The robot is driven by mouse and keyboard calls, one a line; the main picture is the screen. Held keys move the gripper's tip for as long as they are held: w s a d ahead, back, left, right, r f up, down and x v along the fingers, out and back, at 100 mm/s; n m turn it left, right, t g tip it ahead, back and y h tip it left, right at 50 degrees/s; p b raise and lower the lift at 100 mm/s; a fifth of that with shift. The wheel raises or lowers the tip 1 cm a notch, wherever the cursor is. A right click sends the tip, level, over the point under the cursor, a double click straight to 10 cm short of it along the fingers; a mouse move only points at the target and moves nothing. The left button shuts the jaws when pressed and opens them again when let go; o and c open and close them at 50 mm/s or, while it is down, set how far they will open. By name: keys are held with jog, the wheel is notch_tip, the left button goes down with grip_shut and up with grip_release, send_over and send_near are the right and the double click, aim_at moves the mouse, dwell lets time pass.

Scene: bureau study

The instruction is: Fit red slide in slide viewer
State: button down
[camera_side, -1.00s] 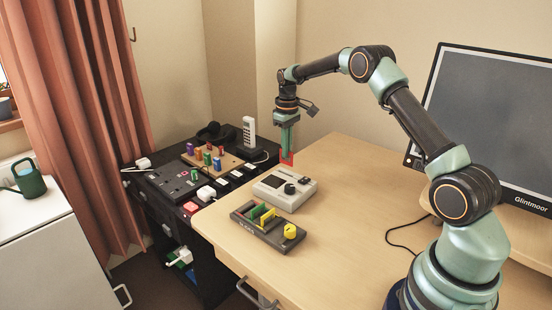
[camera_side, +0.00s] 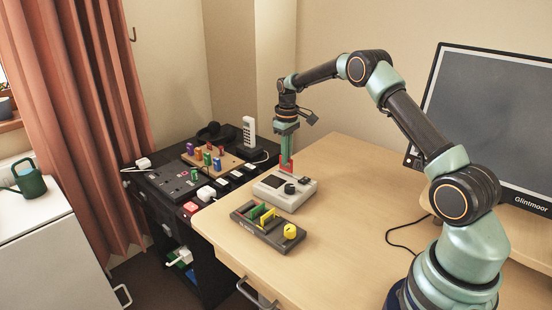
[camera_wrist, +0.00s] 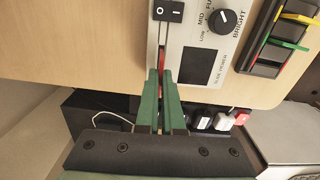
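The red slide (camera_side: 287,167) is held upright between the fingertips of my gripper (camera_side: 287,156), which points down. In the side view its lower edge is at the back edge of the slide viewer (camera_side: 305,193), a pale box with a dark knob. I cannot tell whether it touches the viewer or has entered a slot. In the wrist view the fingers (camera_wrist: 160,85) are close together, with a thin bit of red (camera_wrist: 162,59) at their tips, in line with a narrow slot on the viewer's pale panel (camera_wrist: 197,39). The fingers hide most of the slide.
A dark slide rack (camera_side: 252,224) with green and yellow slides and a yellow knob stands in front of the viewer. A black side table (camera_side: 165,190) with sockets, pegs and a phone is at left. A monitor (camera_side: 490,110) stands at right. The desk's middle is clear.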

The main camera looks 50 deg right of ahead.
aim_at(286, 171)
jog(key=shift+f, duration=1.8)
jog(key=c, duration=0.7)
grip_release()
jog(key=shift+c, duration=0.2)
jog(key=shift+r, duration=0.1)
jog(key=shift+r, duration=3.45)
